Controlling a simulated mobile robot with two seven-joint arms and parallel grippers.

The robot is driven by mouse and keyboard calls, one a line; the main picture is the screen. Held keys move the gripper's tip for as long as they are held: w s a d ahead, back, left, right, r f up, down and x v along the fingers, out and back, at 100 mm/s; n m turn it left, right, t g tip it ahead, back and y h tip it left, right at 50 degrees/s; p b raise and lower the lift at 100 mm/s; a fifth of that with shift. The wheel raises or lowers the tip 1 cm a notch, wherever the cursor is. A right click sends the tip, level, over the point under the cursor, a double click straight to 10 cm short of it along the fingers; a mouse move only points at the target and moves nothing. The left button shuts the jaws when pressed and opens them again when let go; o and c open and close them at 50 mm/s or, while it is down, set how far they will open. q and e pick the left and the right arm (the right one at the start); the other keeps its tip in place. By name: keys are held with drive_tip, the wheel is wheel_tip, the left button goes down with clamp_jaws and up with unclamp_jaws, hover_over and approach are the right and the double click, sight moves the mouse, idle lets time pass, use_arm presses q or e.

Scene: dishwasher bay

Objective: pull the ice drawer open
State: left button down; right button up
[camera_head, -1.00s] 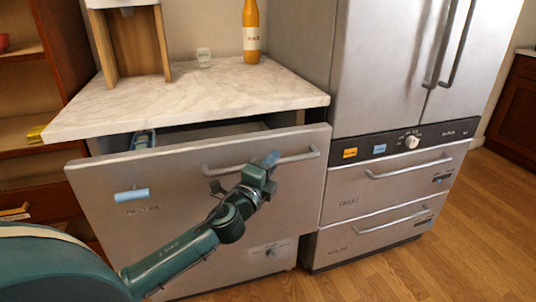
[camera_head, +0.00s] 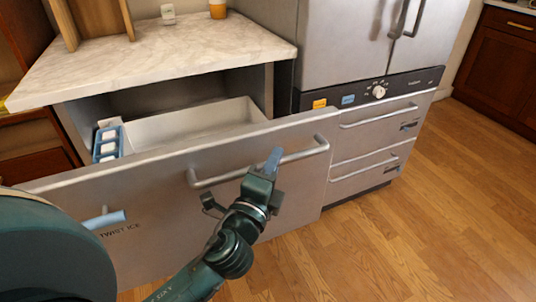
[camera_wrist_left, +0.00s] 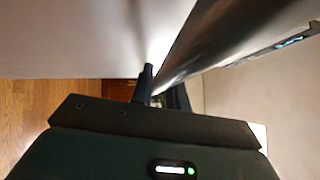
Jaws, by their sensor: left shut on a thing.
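The ice drawer (camera_head: 165,205) is a wide steel front under the marble counter. It stands pulled out, and its pale inner bin (camera_head: 205,127) shows behind the front. A blue ice tray (camera_head: 108,143) with white cubes sits at the left inside. My left gripper (camera_head: 268,172) is at the drawer's bar handle (camera_head: 215,180), near its right half, shut on it. In the left wrist view the dark fingers (camera_wrist_left: 155,90) meet the handle bar (camera_wrist_left: 195,45); the exact contact is partly hidden. My right gripper does not show.
A fridge (camera_head: 375,40) with lower drawers and a dial stands to the right. The marble counter (camera_head: 150,62) holds a small glass (camera_head: 168,14) and an orange bottle (camera_head: 218,9). A light blue lever (camera_head: 104,219) sticks out at the front's left. Wood floor (camera_head: 440,220) at the right is clear.

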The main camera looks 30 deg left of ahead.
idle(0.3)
use_arm(q)
drive_tip(key=c, duration=1.4)
unclamp_jaws()
drive_tip(key=shift+o, duration=0.2)
